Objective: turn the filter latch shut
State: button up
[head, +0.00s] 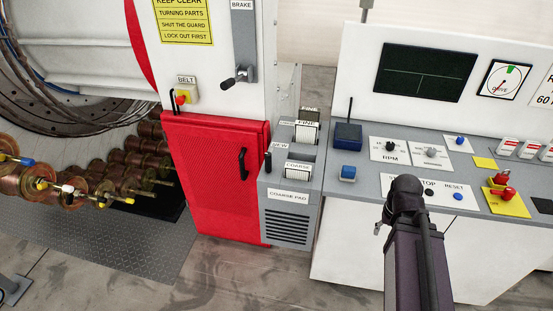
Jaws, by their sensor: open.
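A grey filter unit (291,205) stands on the floor between the red guard and the control console, with a vent grille low on its front. It carries labels reading FINE, COARSE and COARSE PAD. A small upright black piece (268,162) is at its left side; I cannot tell if this is the filter latch or how it is turned. My gripper (387,217) is at the end of my dark arm, in front of the console and right of the unit. It is open and mostly hidden by my wrist, and it is well apart from the unit.
A red guard door (212,185) with a black handle stands left of the unit. Copper spools (78,190) on rods fill the far left. The console (345,200) on the right carries buttons and a red switch (502,193). Bare floor (235,275) lies in front of the unit.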

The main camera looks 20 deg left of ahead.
aim_at(268, 156)
jog(key=z, duration=0.2)
jog(key=k, duration=0.95)
jog(key=u, duration=0.85)
jog(key=i, duration=1)
jog(key=u, duration=0.05)
